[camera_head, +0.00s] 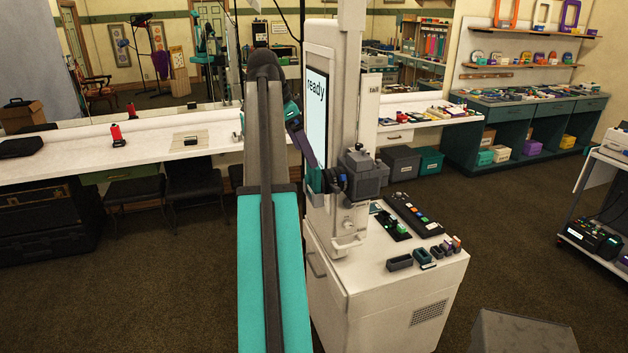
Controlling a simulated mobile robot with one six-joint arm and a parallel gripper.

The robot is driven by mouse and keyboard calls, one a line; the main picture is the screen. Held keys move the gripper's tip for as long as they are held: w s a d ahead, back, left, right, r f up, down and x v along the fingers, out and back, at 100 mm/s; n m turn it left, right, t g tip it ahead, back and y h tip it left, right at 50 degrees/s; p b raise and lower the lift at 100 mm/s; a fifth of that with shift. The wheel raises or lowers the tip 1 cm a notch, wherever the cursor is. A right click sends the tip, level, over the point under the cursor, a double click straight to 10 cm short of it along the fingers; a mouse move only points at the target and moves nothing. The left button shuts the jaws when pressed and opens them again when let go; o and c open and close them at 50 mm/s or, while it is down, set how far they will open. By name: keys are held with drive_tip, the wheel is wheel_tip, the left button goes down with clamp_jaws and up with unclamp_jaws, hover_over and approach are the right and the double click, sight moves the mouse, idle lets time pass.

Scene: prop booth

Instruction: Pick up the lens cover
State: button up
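A white booth machine (349,110) stands in the middle, with a lit screen (316,105) reading "ready". A dark grey boxy unit (362,176), which looks like a camera or lens housing, sits on its front. I cannot single out the lens cover; it may be part of this unit or hidden. My arm rises in front and bends down to the right. My gripper (335,182) appears as a small dark shape just left of the grey unit, in front of the screen's lower edge. Its fingers are too small to read, and I cannot tell whether it touches anything.
The white cabinet top (400,262) holds a dark button panel (414,214), a green-and-black device (390,224) and several small dark blocks. A long white counter (60,170) runs behind at left. A grey box (522,334) stands low at front right. Carpet is open at right.

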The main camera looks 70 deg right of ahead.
drive_tip(key=shift+x, duration=0.85)
drive_tip(key=shift+s+p+x, duration=0.2)
drive_tip(key=shift+p+x, duration=1.25)
drive_tip(key=shift+x, duration=0.1)
drive_tip(key=shift+p+x, duration=0.3)
drive_tip(key=shift+x, duration=0.7)
drive_tip(key=shift+d, duration=0.1)
drive_tip(key=c, duration=1.1)
drive_tip(key=shift+r, duration=0.1)
drive_tip(key=shift+c, duration=0.2)
wheel_tip(320, 180, up, 18)
drive_tip(key=p, duration=0.1)
